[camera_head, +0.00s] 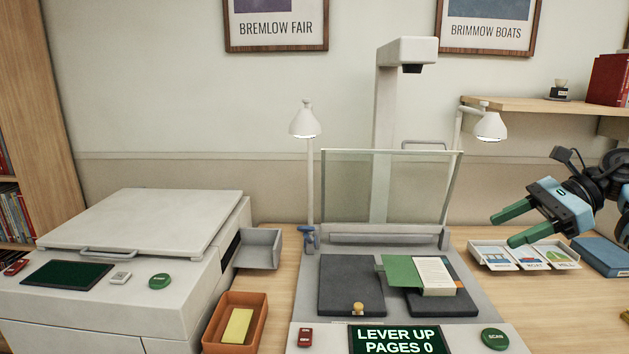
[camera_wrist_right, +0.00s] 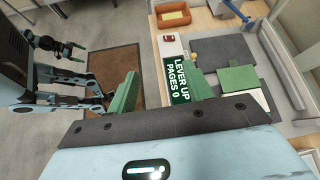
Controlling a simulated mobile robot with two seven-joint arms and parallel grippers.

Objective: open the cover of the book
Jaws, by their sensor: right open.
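The book lies on the scanner's cradle, with its green cover (camera_head: 402,271) spread to the left and its white printed page block (camera_head: 435,275) showing on the right. The green cover (camera_wrist_right: 240,79) also shows in the right wrist view, at the right. My right gripper (camera_head: 511,227) is open and empty, up and to the right of the book, apart from it. Its two green fingers stand wide apart in the right wrist view (camera_wrist_right: 162,90). My left gripper (camera_wrist_right: 70,49) shows small at the upper left of the right wrist view; its opening is unclear.
The raised glass plate (camera_head: 388,185) stands behind the cradle's dark pads (camera_head: 350,286). The scanner's screen (camera_head: 396,340) reads "LEVER UP PAGES 0". An orange tray (camera_head: 214,330) holds a yellow block. A picture-card tray (camera_head: 524,256) and blue book (camera_head: 602,255) lie at the right.

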